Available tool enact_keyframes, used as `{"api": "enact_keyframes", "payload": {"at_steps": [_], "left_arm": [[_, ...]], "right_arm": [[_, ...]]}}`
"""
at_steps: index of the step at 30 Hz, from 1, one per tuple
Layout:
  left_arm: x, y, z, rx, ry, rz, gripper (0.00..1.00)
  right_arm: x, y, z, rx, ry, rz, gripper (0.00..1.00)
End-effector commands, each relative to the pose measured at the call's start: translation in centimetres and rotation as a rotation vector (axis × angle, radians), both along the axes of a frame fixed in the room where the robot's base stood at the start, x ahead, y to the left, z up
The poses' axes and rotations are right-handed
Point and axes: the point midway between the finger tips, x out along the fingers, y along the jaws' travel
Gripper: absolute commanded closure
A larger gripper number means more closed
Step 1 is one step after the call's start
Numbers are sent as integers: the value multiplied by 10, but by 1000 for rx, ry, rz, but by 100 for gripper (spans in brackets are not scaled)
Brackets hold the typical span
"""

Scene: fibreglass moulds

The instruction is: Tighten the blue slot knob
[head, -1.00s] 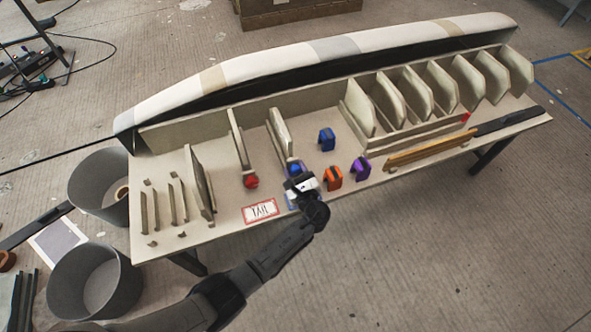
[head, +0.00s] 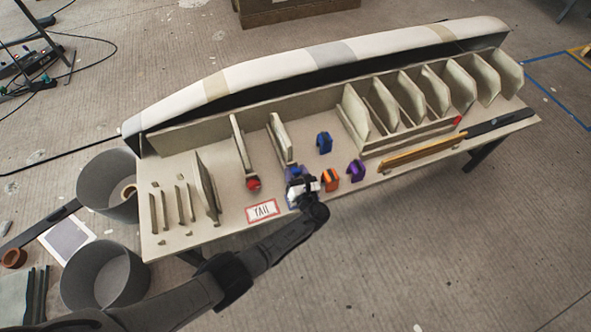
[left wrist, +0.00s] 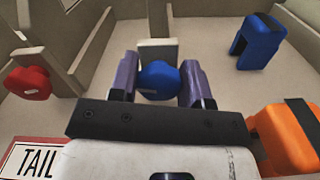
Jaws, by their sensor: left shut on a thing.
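The blue slot knob (left wrist: 159,78) sits at the front end of a pale slot (left wrist: 158,50) in the left wrist view. My left gripper (left wrist: 160,82) has its two purple-padded fingers on either side of the knob, shut on it. In the head view my left gripper (head: 298,178) is at the front of the second slot (head: 281,138), and the hand mostly hides the knob. My right gripper is not in view.
A red knob (head: 253,184) is on the slot to the left. Blue (head: 324,142), orange (head: 329,180) and purple (head: 357,170) clamp-like blocks stand to the right. A TAIL card (head: 263,210) lies at the table's front edge. Two grey bins (head: 103,275) stand left of the table.

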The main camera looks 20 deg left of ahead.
Motion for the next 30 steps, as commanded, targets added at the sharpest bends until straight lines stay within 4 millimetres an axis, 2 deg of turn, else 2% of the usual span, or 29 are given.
{"api": "enact_keyframes", "payload": {"at_steps": [20, 21, 28, 30], "left_arm": [[0, 0, 0, 44, 44, 1, 80], [0, 0, -1, 44, 44, 1, 54], [0, 0, 0, 43, 44, 0, 32], [0, 0, 0, 43, 43, 0, 31]], "right_arm": [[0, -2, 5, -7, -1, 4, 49], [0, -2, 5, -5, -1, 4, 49], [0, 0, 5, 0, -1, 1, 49], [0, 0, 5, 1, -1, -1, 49]]}}
